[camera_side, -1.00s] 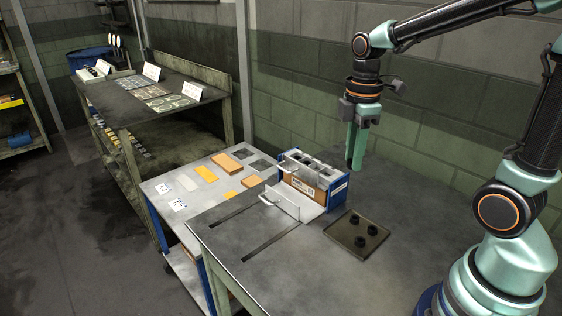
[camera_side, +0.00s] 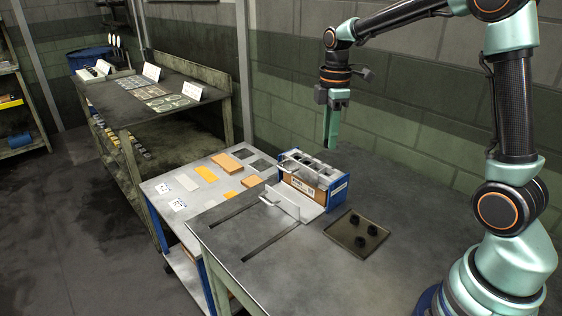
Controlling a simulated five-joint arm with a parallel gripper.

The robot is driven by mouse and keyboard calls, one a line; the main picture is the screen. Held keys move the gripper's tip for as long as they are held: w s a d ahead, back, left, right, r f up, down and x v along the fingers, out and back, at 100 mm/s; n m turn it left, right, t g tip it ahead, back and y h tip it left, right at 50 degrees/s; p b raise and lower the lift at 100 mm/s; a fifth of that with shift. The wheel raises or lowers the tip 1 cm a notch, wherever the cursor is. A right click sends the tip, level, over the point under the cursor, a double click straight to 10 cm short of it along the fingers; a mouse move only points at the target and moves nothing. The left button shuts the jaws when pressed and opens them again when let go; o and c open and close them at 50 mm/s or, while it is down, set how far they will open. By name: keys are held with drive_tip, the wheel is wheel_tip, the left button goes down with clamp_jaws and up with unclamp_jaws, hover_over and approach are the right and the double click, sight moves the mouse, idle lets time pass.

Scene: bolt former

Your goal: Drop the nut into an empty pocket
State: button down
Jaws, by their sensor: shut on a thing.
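My gripper (camera_side: 330,141) is shut on the nut and points down, above and slightly behind the right end of the pocket box. The nut itself is too small or hidden between the fingertips to make out. The box (camera_side: 338,189) has blue ends, an orange-brown front and a row of pockets (camera_side: 311,166) along its top. What each pocket holds is too small to tell. A dark tray (camera_side: 339,232) lies in front of the box to the right, with three black nuts (camera_side: 373,230) on it.
A light plate with a handle (camera_side: 290,205) stands at the box's front, by two dark slots (camera_side: 270,240) in the table. A cart with orange and grey blocks (camera_side: 206,173) adjoins at the left. The table (camera_side: 420,205) right of the tray is clear.

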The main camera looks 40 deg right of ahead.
drive_tip(key=shift+w+d+f, duration=0.5)
drive_tip(key=shift+w+f, duration=0.4)
drive_tip(key=shift+f, duration=0.4)
drive_tip(key=shift+w+d+f, duration=0.45)
drive_tip(key=shift+w+f, duration=0.5)
drive_tip(key=shift+f, duration=0.3)
drive_tip(key=shift+w+d+f, duration=0.5)
drive_tip(key=shift+w+f, duration=0.4)
drive_tip(key=shift+f, duration=0.4)
drive_tip(key=shift+f, duration=0.85)
drive_tip(key=c, duration=0.6)
unclamp_jaws()
drive_tip(key=shift+r, duration=0.1)
